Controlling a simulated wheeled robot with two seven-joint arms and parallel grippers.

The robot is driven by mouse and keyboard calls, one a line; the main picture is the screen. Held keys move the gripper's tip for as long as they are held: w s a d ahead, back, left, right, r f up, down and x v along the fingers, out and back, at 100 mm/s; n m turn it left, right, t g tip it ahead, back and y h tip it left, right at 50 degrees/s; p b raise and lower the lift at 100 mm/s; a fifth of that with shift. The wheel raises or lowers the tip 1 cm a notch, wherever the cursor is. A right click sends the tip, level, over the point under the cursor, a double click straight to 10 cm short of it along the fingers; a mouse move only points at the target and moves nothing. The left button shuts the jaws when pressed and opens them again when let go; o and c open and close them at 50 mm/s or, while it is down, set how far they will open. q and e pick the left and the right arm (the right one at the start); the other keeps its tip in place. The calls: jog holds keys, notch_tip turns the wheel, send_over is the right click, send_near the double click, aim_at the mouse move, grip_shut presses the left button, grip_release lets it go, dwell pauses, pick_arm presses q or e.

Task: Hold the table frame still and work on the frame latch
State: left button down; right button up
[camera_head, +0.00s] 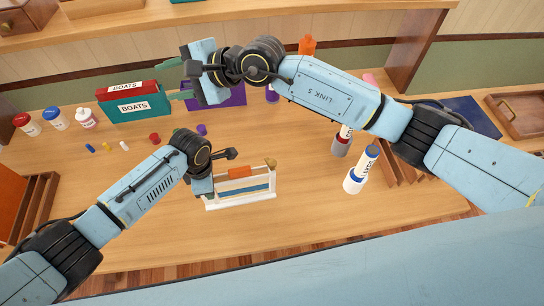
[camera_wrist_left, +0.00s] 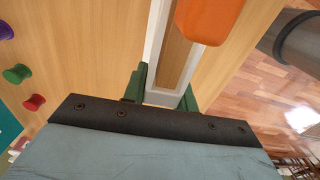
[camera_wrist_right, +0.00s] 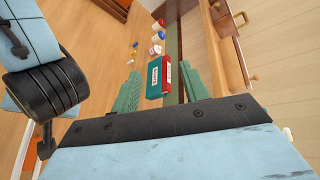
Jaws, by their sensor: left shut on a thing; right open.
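The table frame (camera_head: 240,203) is a white rectangular frame with a blue bar, standing on the wooden table. An orange piece (camera_head: 241,172) sits at its top, and a small tan knob (camera_head: 271,162) shows at its top right corner. I cannot tell which part is the latch. My left gripper (camera_wrist_left: 163,92) is shut on the frame's left end; the orange piece (camera_wrist_left: 206,18) is just beyond it in the left wrist view. The head view partly hides the left fingers. My right gripper (camera_head: 172,80) is open and empty, above the table's back, away from the frame.
Teal and red BOATS boxes (camera_head: 135,108) stand at the back left, beside several jars (camera_head: 55,117) and small spools (camera_head: 155,139). A purple box (camera_head: 228,96) is behind my right arm. White-and-blue bottles (camera_head: 355,180) stand right of the frame. The table's front is clear.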

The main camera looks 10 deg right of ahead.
jog(key=s+d+f+n+g+h, duration=0.2)
jog(key=s+d+f+g+h, duration=0.1)
jog(key=s+d+f+h, duration=0.25)
jog(key=n+g+h, duration=0.1)
jog(key=g+h, duration=0.1)
jog(key=h, duration=0.5)
send_over(272, 162)
notch_tip(272, 162, down, 5)
notch_tip(272, 162, down, 12)
jog(key=shift+r, duration=0.15)
jog(key=shift+c, duration=0.4)
grip_shut()
jog(key=shift+m, duration=0.7)
